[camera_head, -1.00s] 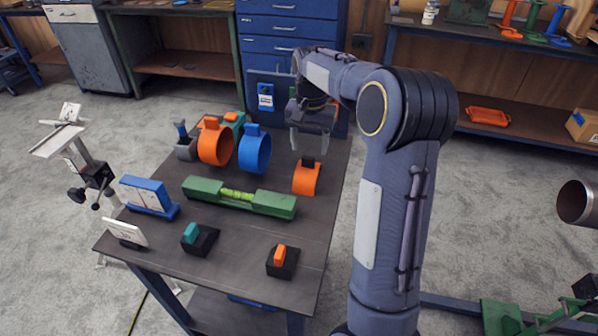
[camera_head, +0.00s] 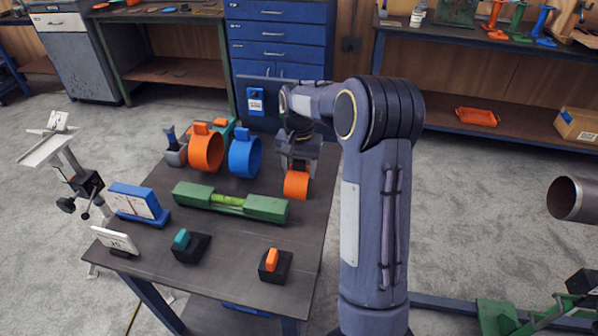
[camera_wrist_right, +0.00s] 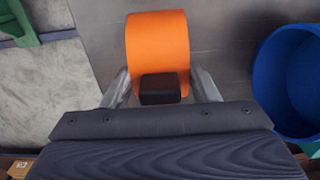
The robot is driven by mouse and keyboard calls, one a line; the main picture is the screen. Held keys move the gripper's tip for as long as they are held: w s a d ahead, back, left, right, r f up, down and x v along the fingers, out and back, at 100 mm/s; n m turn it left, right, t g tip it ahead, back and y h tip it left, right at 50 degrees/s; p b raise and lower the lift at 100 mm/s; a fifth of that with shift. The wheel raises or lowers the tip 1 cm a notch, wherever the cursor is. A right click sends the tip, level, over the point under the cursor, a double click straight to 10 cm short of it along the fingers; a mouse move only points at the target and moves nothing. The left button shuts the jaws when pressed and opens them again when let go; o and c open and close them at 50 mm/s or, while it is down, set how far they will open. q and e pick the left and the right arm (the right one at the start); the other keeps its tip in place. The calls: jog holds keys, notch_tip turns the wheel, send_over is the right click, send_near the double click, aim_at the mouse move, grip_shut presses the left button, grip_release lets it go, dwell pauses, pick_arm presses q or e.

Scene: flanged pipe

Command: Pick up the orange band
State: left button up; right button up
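The orange band (camera_head: 296,185), a wide curved piece with a black block on top, stands at the right side of the dark table. In the wrist view the orange band (camera_wrist_right: 158,45) lies straight ahead, with its black block (camera_wrist_right: 160,88) between the fingers. My right gripper (camera_head: 298,163) is over the band from above. Its fingers (camera_wrist_right: 160,88) are open on both sides of the block, with a gap visible on each side. My left gripper is not in view.
A blue ring (camera_head: 244,155) and another orange ring (camera_head: 206,150) stand left of the band. A green level-like piece (camera_head: 230,203) lies in front. Two small black bases (camera_head: 275,266) with coloured tabs sit nearer. A blue panel (camera_head: 258,101) stands behind.

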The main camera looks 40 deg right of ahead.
jog(key=shift+c, duration=1.3)
jog(key=shift+r, duration=0.2)
